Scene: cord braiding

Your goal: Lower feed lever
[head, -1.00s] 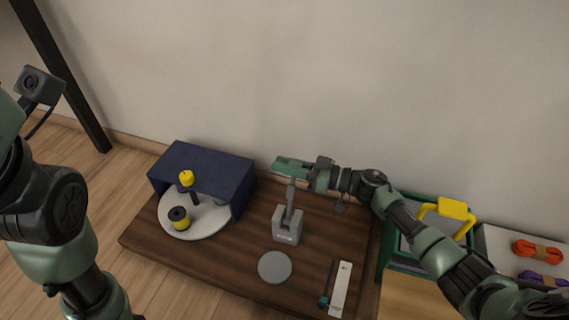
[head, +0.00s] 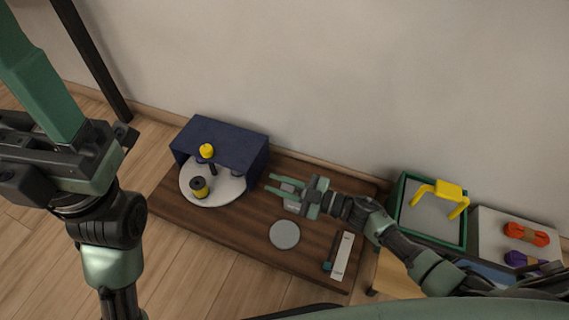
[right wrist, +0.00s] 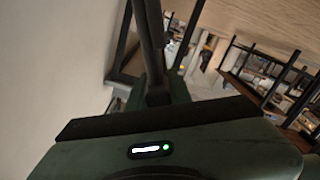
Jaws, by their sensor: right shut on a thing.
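The feed lever stands on a small grey base (head: 293,207) on the dark wooden board. My right gripper (head: 272,184) is low over this base, its green fingers pointing left, shut on the lever. The lever arm is mostly hidden by the fingers, so its exact angle is hard to tell. In the right wrist view, dark bars rise from the green gripper body, and the lever is not clearly seen. My left gripper (head: 45,80) is large and close at the upper left, away from the board. Its fingertips are outside the picture.
A blue open housing (head: 225,138) stands behind a white disc (head: 225,198) with yellow-and-black spools. A grey round pad (head: 284,234) and a white strip (head: 343,255) lie in front.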

